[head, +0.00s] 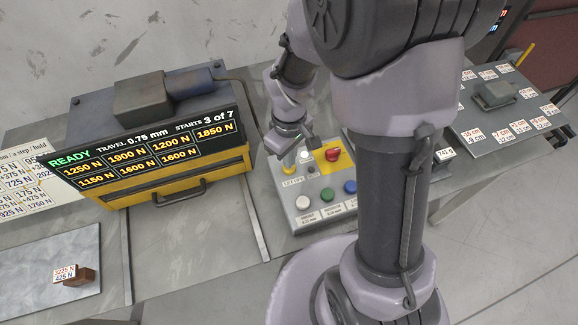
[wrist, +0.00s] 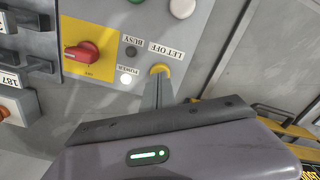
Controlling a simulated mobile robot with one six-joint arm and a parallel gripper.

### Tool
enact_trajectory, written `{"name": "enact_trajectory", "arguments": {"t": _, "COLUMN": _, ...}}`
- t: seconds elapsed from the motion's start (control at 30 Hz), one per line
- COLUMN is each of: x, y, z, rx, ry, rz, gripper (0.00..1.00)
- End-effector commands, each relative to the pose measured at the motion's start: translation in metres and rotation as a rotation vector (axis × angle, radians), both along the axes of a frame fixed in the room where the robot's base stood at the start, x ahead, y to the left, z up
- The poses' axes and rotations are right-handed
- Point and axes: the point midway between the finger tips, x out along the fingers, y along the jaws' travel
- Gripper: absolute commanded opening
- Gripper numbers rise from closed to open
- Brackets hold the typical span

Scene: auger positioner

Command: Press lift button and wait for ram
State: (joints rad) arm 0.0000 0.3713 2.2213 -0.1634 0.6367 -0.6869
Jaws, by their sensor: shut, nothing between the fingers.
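The control panel (head: 320,212) carries white (head: 302,203), green (head: 327,194) and blue (head: 350,187) buttons along its front, with small labels too blurred to read fully. A yellow button (wrist: 160,69) marked LET OFF is at the fingertips of my shut, empty gripper (wrist: 159,82). I cannot tell whether they press it or hover over it. In the head view my gripper (head: 291,158) is over the panel's back left. The POWER lamp (wrist: 125,79) is lit white; the BUSY lamp (wrist: 131,51) is dark. No button reads as lift, and I cannot make out the ram.
A display (head: 150,145) above a yellow drawer unit (head: 200,178) reads READY, travel 0.75 mm, starts 3 of 7. A red rotary switch (wrist: 82,52) sits beside the lamps. A brown block (head: 88,276) lies on a grey plate (head: 35,275) at the left.

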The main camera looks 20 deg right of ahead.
Motion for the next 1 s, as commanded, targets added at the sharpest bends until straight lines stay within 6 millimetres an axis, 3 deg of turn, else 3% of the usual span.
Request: {"name": "enact_trajectory", "arguments": {"t": 1.0, "x": 0.0, "y": 0.0, "z": -0.01, "rx": 0.0, "ry": 0.0, "rz": 0.0, "gripper": 0.0}}
